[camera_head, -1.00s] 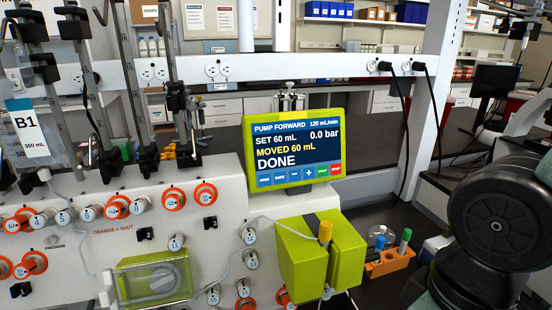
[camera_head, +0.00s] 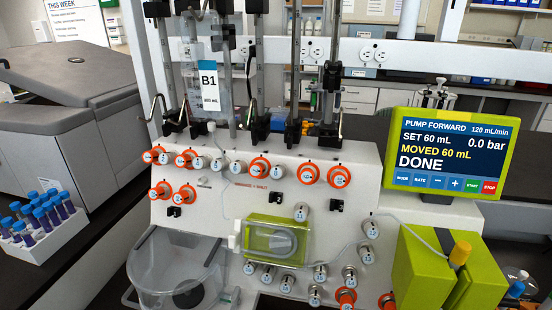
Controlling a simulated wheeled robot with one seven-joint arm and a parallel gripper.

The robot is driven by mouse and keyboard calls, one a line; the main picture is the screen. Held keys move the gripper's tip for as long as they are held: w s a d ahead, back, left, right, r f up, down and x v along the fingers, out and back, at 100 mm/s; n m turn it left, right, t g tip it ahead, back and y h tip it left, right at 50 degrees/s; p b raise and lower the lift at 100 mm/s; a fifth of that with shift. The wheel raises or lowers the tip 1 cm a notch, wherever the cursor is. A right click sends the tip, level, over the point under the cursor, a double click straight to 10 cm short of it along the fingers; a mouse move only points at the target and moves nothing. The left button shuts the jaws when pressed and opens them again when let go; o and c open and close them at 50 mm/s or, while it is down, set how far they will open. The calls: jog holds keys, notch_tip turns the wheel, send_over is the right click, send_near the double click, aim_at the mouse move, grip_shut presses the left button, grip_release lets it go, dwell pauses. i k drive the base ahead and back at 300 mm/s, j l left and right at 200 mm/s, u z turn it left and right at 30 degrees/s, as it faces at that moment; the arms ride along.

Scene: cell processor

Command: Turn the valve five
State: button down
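A white console (camera_head: 300,215) carries rows of round numbered valve knobs, some with orange collars and some grey-white. Printed text on the console reads orange = shut. My gripper is not in view.
A pump screen (camera_head: 447,155) at right reads DONE, moved 60 mL. Clamp rods stand behind the knobs. A clear round vessel (camera_head: 180,270) sits at lower left, a rack of blue-capped tubes (camera_head: 38,245) further left. A green block (camera_head: 425,265) stands at lower right.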

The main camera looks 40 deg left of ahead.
aim_at(217, 164)
jog(key=k+j+u, duration=0.15)
jog(key=u, duration=0.25)
jog(key=j+u, duration=0.3)
jog(key=u, duration=0.15)
jog(key=k+j+u, duration=0.1)
jog(key=j+u, duration=0.3)
jog(key=l, duration=0.1)
